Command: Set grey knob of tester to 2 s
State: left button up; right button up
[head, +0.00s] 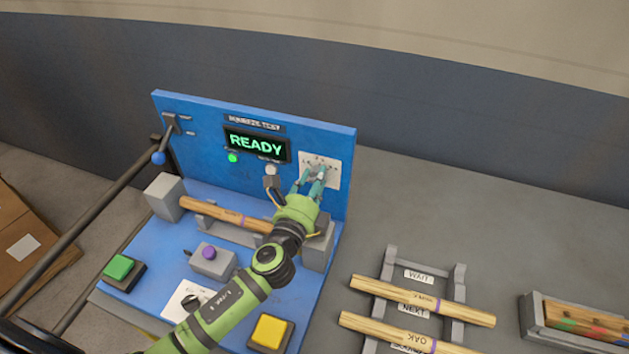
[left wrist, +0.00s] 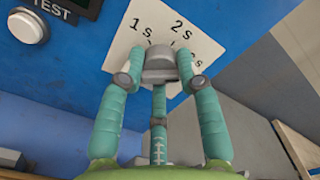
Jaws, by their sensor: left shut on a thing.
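The tester (head: 200,120) is a blue panel and base with a screen reading READY and a lit green lamp. Its white dial plate (head: 333,168) is at the upper right of the panel. In the left wrist view the plate (left wrist: 125,42) shows 1 s, 2 s and a third, partly covered mark at right. The grey knob (left wrist: 160,64) sits on the plate below these marks. My left gripper (head: 314,180) has its teal fingers shut on the knob, one each side and one below. Which mark the knob points to I cannot tell.
A wooden handle (head: 225,216) lies across the tester's grey supports. Green (head: 120,268) and yellow (head: 269,332) buttons and a purple knob (head: 209,253) are on its base. A grey rack (head: 459,290) with two wooden handles stands at right, beside a tray (head: 530,318).

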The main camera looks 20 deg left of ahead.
pick_arm(q)
jog(key=n+b, duration=0.1)
jog(key=n, duration=0.9)
jog(key=shift+r+n+b, duration=0.15)
jog(key=shift+n+b, duration=0.15)
jog(key=shift+b, duration=0.05)
dwell(0.3)
jog(key=o, duration=1.1)
jog(key=shift+o, duration=0.2)
jog(key=shift+w, duration=0.1)
